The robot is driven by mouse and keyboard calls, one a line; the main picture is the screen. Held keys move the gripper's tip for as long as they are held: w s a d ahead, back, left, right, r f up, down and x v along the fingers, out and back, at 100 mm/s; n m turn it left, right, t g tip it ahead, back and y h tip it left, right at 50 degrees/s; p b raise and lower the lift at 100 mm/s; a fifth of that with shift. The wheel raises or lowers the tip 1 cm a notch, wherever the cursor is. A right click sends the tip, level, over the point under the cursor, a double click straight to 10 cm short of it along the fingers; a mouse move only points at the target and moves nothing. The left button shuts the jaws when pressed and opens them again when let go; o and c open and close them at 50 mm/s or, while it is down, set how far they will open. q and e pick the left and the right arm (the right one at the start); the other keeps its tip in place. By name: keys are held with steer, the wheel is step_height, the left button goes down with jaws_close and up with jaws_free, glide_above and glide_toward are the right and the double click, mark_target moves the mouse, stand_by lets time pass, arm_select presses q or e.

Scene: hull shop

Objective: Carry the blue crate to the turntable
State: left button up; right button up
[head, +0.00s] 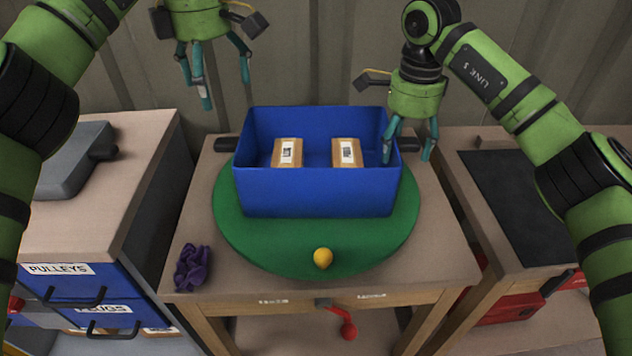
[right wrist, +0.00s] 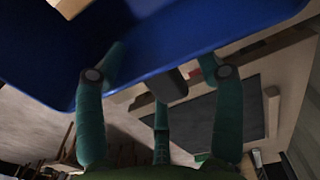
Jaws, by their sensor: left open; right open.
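The blue crate (head: 315,192) stands upright on the green round turntable (head: 315,262), which sits on a wooden table. Two brown boxes with white labels, a left one (head: 287,153) and a right one (head: 347,153), lie inside the crate. My right gripper (head: 410,150) is open at the crate's right end, with a finger overlapping the rim. The right wrist view shows the crate's blue wall (right wrist: 200,35) close to the open fingers; I cannot tell whether they touch. My left gripper (head: 222,90) is open and empty, above and left of the crate, apart from it.
A yellow knob or ball (head: 323,258) is at the turntable's front. A purple cloth or glove (head: 192,267) lies on the table's left front corner. A drawer cabinet (head: 70,285) stands left; a bench with a dark mat (head: 510,205) stands right. A corrugated wall is behind.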

steer(key=o, duration=0.4)
step_height(320, 180, up, 12)
stand_by(0.7)
stand_by(0.4)
